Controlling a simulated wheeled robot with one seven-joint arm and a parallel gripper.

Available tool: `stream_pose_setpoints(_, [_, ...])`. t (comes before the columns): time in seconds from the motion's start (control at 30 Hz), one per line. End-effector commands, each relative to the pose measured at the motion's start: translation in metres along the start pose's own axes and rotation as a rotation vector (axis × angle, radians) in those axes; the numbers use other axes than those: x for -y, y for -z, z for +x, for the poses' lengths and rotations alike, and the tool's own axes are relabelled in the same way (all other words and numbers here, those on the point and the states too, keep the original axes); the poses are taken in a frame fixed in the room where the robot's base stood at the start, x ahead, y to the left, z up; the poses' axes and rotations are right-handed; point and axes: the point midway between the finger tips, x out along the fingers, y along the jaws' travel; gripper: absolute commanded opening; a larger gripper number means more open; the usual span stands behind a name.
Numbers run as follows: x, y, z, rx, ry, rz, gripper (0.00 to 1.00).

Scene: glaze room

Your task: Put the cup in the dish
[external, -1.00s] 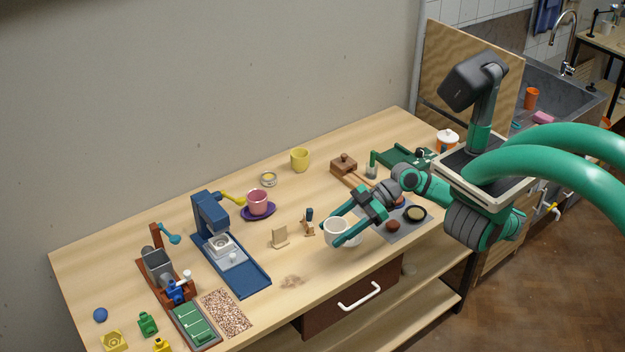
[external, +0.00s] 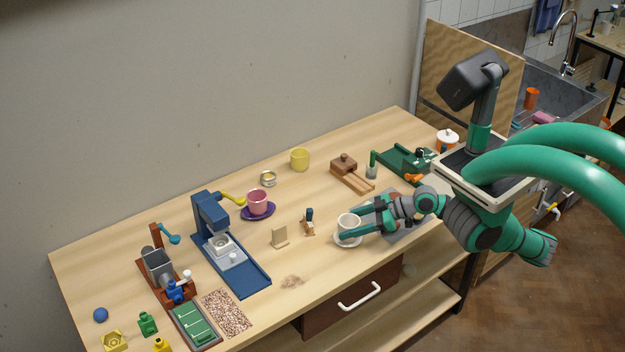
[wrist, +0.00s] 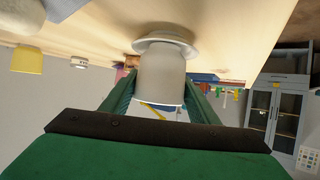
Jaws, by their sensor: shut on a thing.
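The white cup (external: 348,222) is upright between the fingers of my gripper (external: 361,224), which is shut on it from the right side. The white dish (external: 347,241) lies on the table near its front edge, directly under the cup. In the wrist view, which is upside down, the cup (wrist: 160,80) fills the space between the green fingers of my gripper (wrist: 160,100), and the dish (wrist: 166,40) is at its base. The cup's base looks to be on the dish or very close to it; I cannot tell if it touches.
A wooden stand (external: 279,237) and a small figure-like tool (external: 309,222) stand left of the dish. A pink cup (external: 257,201) sits on a purple saucer (external: 258,213) further back. A yellow cup (external: 300,159) is at the back. A grey mat (external: 380,204) lies under my arm.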

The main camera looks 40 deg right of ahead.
Motion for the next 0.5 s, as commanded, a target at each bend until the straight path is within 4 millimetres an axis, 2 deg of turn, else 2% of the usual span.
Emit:
stream_pose_setpoints(0.47, [0.0004, -0.0060, 0.0030, 0.000, 0.001, 0.000, 0.29])
stream_pose_setpoints(0.5, [0.0005, -0.0061, 0.0031, 0.000, 0.001, -0.001, 0.62])
